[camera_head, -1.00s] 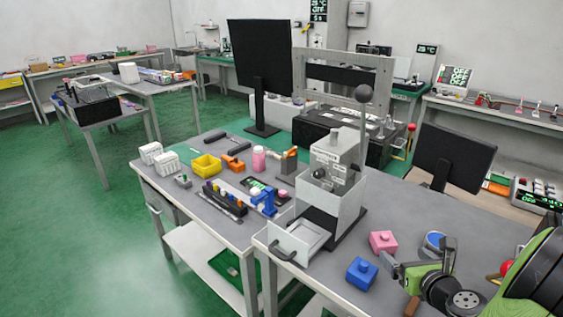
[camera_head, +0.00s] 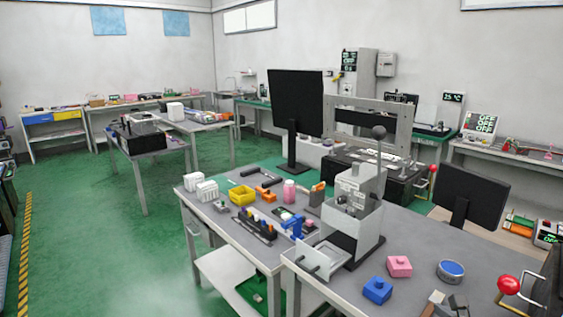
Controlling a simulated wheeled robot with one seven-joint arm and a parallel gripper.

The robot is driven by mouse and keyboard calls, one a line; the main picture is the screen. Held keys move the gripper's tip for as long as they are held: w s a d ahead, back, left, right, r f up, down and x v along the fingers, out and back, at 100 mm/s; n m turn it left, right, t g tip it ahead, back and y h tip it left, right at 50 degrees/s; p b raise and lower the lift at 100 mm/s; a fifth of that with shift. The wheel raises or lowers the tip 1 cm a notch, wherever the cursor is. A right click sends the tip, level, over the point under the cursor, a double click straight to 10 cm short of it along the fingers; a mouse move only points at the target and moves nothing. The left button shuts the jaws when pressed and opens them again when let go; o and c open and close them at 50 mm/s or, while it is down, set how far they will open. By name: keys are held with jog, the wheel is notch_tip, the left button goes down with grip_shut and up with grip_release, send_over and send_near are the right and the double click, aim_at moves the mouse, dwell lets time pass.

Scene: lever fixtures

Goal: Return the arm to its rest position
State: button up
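Part of my gripper (camera_head: 440,306) shows at the bottom edge, low over the front of the right grey table (camera_head: 420,262). Most of it is cut off by the frame, so I cannot tell whether it is open or shut. A blue block (camera_head: 377,290) and a pink block (camera_head: 399,266) lie on the table to its left and behind it. A round blue-topped piece (camera_head: 451,270) stands behind it.
A red ball knob (camera_head: 508,284) stands close to the right of my gripper. A dark monitor (camera_head: 470,198) stands behind it. The left table carries a yellow bin (camera_head: 242,192), white baskets (camera_head: 207,190) and small tools. The green floor (camera_head: 100,240) at left is open.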

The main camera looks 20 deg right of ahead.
jog(key=a+r+n+g+y+p, duration=0.2)
jog(key=a+r+n, duration=0.2)
jog(key=a+n, duration=0.5)
jog(key=a+r+n+g+y+p, duration=0.2)
jog(key=a+r+n+g+p, duration=0.15)
jog(key=a+n, duration=0.65)
jog(key=s+a+r+n+h+p, duration=0.1)
jog(key=s+a+r+n, duration=0.2)
jog(key=s+n, duration=0.3)
jog(key=s+a+r+n+g+p, duration=0.1)
jog(key=s+a+r+n, duration=0.3)
jog(key=n, duration=0.6)
jog(key=s+r+p, duration=0.1)
jog(key=s+r, duration=0.1)
jog(key=s, duration=0.1)
jog(key=shift+s+r+h+p, duration=0.2)
jog(key=shift+r+h+p, duration=0.1)
jog(key=shift+h, duration=0.1)
